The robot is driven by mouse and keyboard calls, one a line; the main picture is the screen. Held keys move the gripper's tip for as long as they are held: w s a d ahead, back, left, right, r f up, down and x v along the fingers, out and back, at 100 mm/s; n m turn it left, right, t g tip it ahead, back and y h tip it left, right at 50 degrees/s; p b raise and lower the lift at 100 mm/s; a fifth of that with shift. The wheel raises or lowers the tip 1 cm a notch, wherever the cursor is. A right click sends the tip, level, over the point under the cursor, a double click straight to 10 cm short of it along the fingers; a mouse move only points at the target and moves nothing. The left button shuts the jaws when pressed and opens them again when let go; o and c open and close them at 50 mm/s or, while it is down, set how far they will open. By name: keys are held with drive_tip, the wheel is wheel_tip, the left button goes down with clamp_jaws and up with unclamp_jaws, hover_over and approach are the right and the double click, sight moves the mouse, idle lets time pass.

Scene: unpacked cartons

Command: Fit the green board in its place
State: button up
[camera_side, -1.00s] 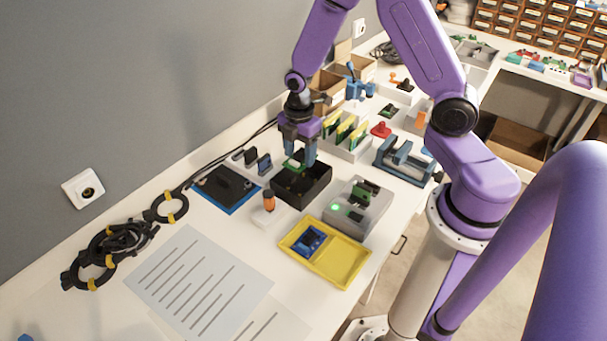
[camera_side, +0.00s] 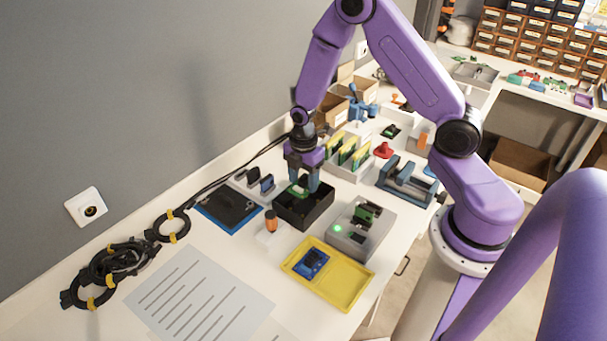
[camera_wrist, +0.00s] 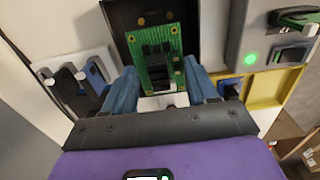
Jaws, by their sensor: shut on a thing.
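The green board (camera_wrist: 160,45) carries dark chips and gold-coloured round spots. It stands between the blue fingers of my gripper (camera_wrist: 161,78), which are shut on it. In the side view my gripper (camera_side: 305,186) points down at the open black box (camera_side: 304,216), and a bit of green shows by the fingertips. The black box also shows behind the board in the wrist view (camera_wrist: 197,38). The board's lower end is at or inside the box opening; I cannot tell how deep or whether it is seated.
A grey unit (camera_side: 345,238) with a lit green lamp stands right of the box. A yellow tray (camera_side: 345,290) with a blue module is in front. A blue-edged black mat (camera_side: 228,208) and an orange-topped item (camera_side: 271,222) are close on the left. Green-yellow boards (camera_side: 350,150) stand behind.

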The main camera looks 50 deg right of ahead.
drive_tip(key=shift+f, duration=3.2)
drive_tip(key=o, duration=1.2)
drive_tip(key=shift+r, duration=0.1)
wheel_tip(320, 180, up, 17)
drive_tip(key=shift+r, duration=0.1)
